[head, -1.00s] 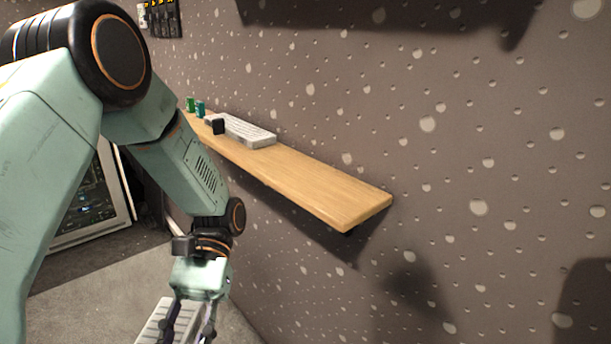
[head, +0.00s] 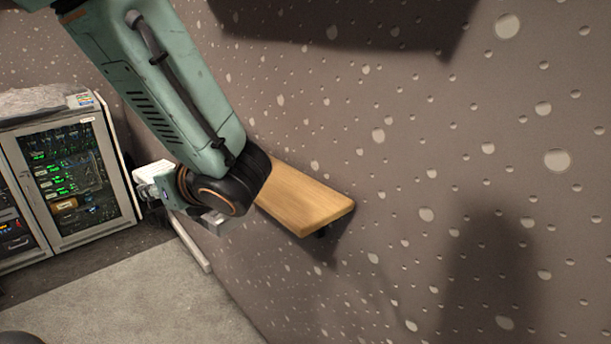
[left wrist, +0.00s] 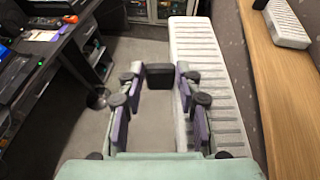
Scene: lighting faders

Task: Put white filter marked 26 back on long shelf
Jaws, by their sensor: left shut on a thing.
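My left gripper (left wrist: 158,84) has its fingertips shut on a small black block in the left wrist view. A long white ribbed filter (left wrist: 205,85) extends just right of the block, partly behind the right finger; the block looks like its handle. No number is readable. In the head view my left wrist hides the fingertips and part of the long wooden shelf (head: 305,203). The shelf (left wrist: 282,110) runs along the right of the left wrist view, beside the held filter. Another white ribbed piece (left wrist: 288,24) lies on its far part. My right gripper is not in view.
A cabinet with glass doors and lit equipment (head: 75,180) stands at the left. The near end of the shelf is bare. A dark desk (left wrist: 55,75) is at the left of the left wrist view, with open floor (left wrist: 130,45) between.

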